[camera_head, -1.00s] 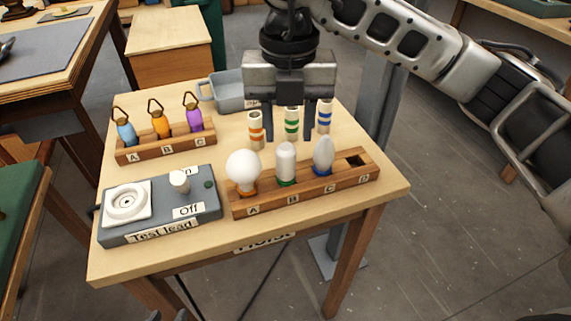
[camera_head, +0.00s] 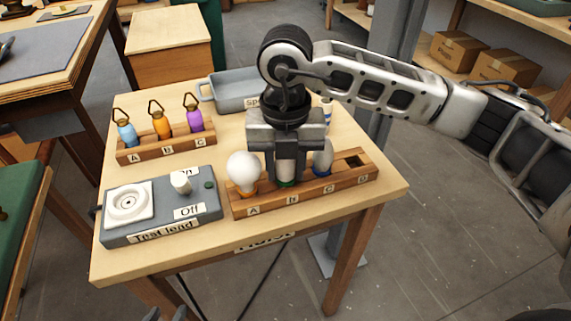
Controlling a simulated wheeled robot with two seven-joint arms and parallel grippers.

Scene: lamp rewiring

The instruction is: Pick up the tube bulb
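The white tube bulb (camera_head: 286,172), with a green base, stands upright in slot B of the wooden bulb rack (camera_head: 237,208). My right gripper (camera_head: 286,174) points down over it, with one finger on each side. The gripper looks open; I cannot tell whether the fingers touch the bulb. The gripper body hides the bulb's top. The round bulb (camera_head: 243,170) stands in slot A, left of the gripper. The pointed bulb (camera_head: 323,158) stands in slot C, partly hidden by the gripper. Only the tips of my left gripper (camera_head: 167,313) show at the bottom edge, apart.
A grey test unit (camera_head: 150,232) sits left of the bulb rack. Behind it, a rack (camera_head: 165,149) holds blue, orange and purple items. A grey tray (camera_head: 233,92) stands at the back. Slot D (camera_head: 355,161) is empty. My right arm hides most of the banded cylinders.

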